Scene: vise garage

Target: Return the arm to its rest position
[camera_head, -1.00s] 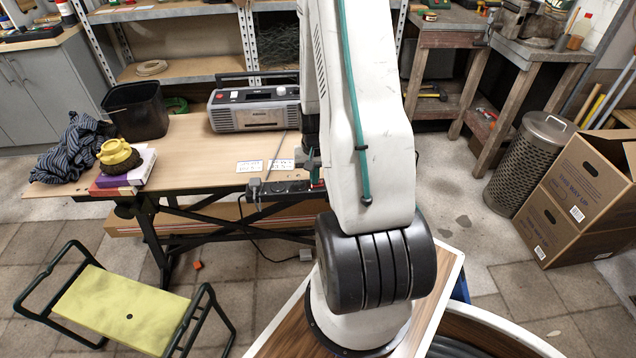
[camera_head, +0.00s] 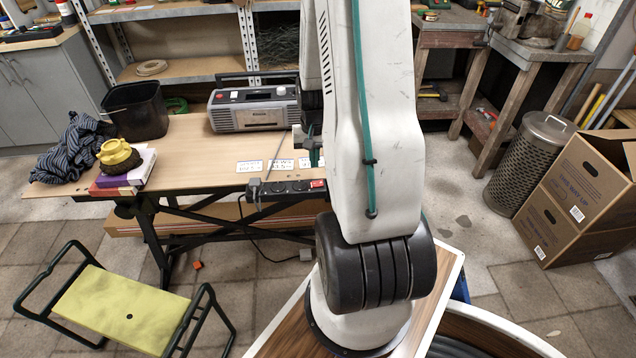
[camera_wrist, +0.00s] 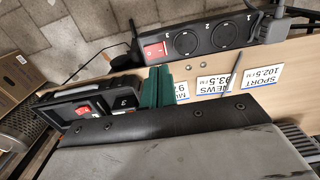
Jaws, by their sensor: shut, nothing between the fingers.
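My arm rises at the centre right of the head view. My gripper (camera_head: 313,148) shows partly beside the arm, with green fingers, above the workbench's right part. In the wrist view the green fingers (camera_wrist: 157,88) are together with nothing between them. Below them a black power strip (camera_head: 285,188) lies along the bench's front edge. It also shows in the wrist view (camera_wrist: 205,40), with a red switch and numbered sockets. The fingers are apart from the strip in the head view. Part of the gripper is hidden behind the arm.
The workbench (camera_head: 205,150) holds a radio (camera_head: 255,108), station cards (camera_head: 250,167), a black bin (camera_head: 137,110), a cloth (camera_head: 70,148) and books (camera_head: 125,178). A yellow-topped stool (camera_head: 115,308) stands front left. Cardboard boxes (camera_head: 570,205) and a metal basket (camera_head: 528,165) stand right.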

